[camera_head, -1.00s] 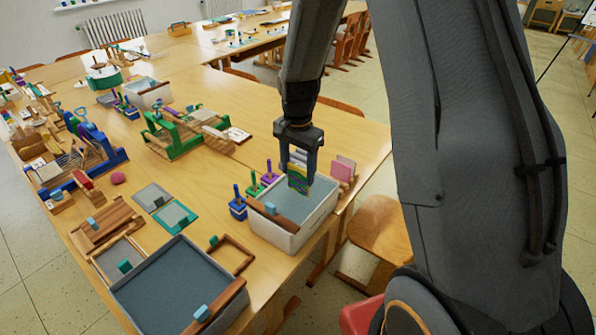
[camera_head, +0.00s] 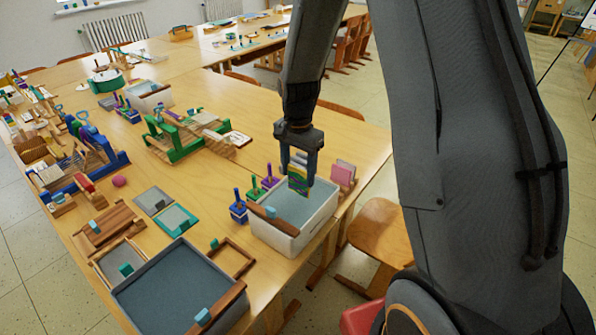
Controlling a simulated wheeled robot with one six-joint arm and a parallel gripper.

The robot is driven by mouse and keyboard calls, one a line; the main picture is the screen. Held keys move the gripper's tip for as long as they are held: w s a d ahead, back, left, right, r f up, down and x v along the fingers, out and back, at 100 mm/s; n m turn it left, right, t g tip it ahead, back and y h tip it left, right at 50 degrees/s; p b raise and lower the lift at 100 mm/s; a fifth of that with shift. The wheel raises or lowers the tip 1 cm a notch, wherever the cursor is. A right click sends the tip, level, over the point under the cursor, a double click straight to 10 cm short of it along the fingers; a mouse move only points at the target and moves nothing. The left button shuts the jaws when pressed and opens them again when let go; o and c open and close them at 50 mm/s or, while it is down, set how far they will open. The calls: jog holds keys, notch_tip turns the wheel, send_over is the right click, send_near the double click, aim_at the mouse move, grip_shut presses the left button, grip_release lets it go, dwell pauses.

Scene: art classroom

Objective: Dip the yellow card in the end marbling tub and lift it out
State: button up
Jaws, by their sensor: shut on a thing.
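My gripper (camera_head: 299,170) points down and is shut on the yellow card (camera_head: 298,184). The grey liquid surface (camera_head: 305,206) shows around the card. The card's lower edge looks close to the liquid, and I cannot tell whether it touches. A brown wooden bar (camera_head: 276,218) lies across the tub's front left rim.
Pink cards (camera_head: 343,172) stand in a holder right of the tub. Stamp-like handled tools (camera_head: 238,208) stand to its left. A larger grey tray (camera_head: 175,290) and a wooden frame (camera_head: 232,256) lie at the near left. A green press (camera_head: 175,138) stands farther back.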

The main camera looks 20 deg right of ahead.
jog(key=shift+r, duration=0.15)
jog(key=shift+r+p, duration=1.95)
jog(key=shift+r, duration=0.7)
jog(key=shift+a+f, duration=0.1)
